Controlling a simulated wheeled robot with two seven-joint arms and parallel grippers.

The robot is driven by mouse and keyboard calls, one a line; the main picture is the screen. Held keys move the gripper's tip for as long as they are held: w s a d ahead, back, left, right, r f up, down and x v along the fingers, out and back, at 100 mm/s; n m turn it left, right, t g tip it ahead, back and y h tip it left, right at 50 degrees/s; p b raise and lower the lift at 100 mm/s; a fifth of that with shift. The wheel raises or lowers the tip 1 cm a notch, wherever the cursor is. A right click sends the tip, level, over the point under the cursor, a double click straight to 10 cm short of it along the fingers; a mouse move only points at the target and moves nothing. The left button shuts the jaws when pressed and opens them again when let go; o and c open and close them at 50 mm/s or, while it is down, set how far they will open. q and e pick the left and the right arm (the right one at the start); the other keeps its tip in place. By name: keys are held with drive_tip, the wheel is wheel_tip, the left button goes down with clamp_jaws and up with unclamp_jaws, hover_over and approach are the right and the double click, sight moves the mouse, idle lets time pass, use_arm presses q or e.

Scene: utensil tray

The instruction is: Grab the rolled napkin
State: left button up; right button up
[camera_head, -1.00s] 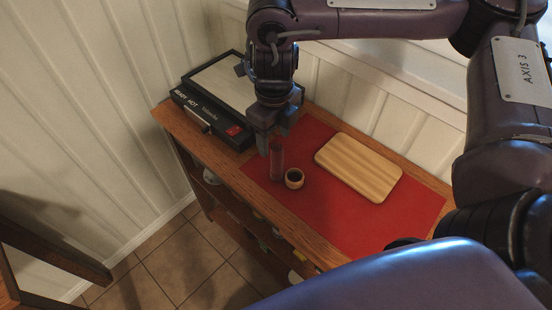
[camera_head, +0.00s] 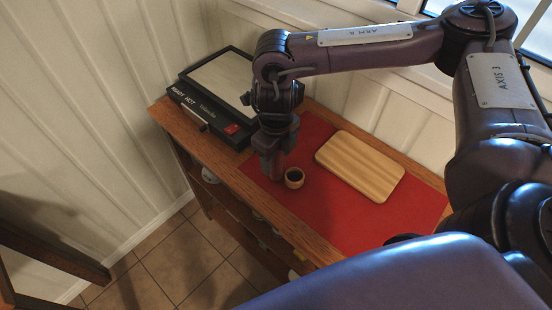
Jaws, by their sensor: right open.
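My right gripper (camera_head: 272,168) points down at the left part of the red mat (camera_head: 345,222), just left of a small round wooden cup (camera_head: 294,178) with a dark inside. The jaws are open and low, at the spot where the upright, dark red rolled napkin stood in the earlier frame. The napkin is now hidden, or almost hidden, behind the fingers, and I cannot tell whether they touch it. My left gripper is not in view.
A wooden board (camera_head: 360,166) lies on the mat to the right. A black warming tray (camera_head: 215,98) stands at the back left of the wooden cabinet (camera_head: 240,200). The front right of the mat is bare. Panelled walls stand behind and to the left.

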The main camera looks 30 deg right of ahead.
drive_tip(key=c, duration=1.1)
drive_tip(key=shift+o, duration=0.2)
